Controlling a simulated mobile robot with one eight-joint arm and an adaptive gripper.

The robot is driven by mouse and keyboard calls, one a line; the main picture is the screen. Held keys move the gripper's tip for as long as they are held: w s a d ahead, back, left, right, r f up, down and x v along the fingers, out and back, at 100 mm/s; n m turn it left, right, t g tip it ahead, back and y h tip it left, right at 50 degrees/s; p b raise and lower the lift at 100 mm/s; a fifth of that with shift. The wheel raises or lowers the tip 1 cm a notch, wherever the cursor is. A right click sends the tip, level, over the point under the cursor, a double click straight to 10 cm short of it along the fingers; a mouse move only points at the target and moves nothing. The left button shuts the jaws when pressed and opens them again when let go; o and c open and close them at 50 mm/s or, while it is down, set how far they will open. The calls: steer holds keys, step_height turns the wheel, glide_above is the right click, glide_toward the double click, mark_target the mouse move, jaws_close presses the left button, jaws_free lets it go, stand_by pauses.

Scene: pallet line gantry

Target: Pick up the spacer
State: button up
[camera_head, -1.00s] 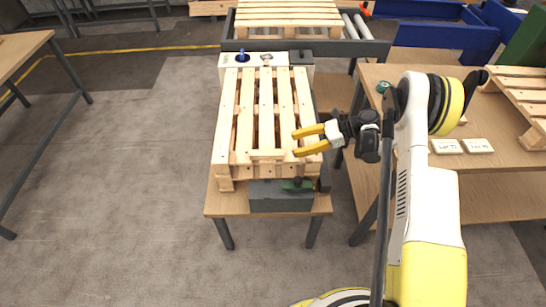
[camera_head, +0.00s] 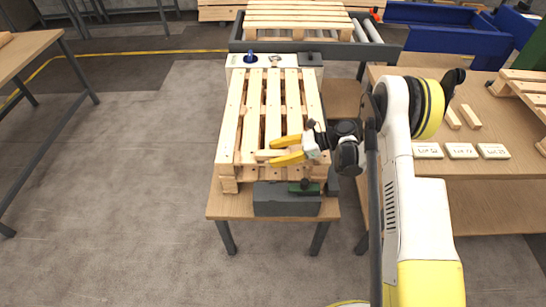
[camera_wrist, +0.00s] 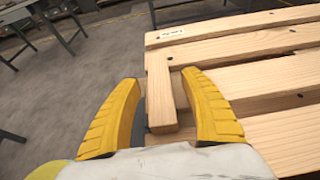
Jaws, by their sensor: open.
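The spacer (camera_head: 263,155) looks like a short plain wooden bar lying on top of the pallet (camera_head: 231,125), near its front edge. In the wrist view the spacer (camera_wrist: 160,88) lies between the two yellow fingers of my gripper (camera_wrist: 159,78), lengthwise along them. A gap shows between each finger and the spacer. My gripper (camera_head: 270,152) is open, low over the pallet, reaching in from the right.
A blue knob (camera_head: 250,57) stands behind. A right-hand bench holds labelled plates (camera_head: 461,151) and wooden blocks (camera_head: 470,116). Left floor is clear.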

jaws_close()
steer(key=shift+r, duration=0.1)
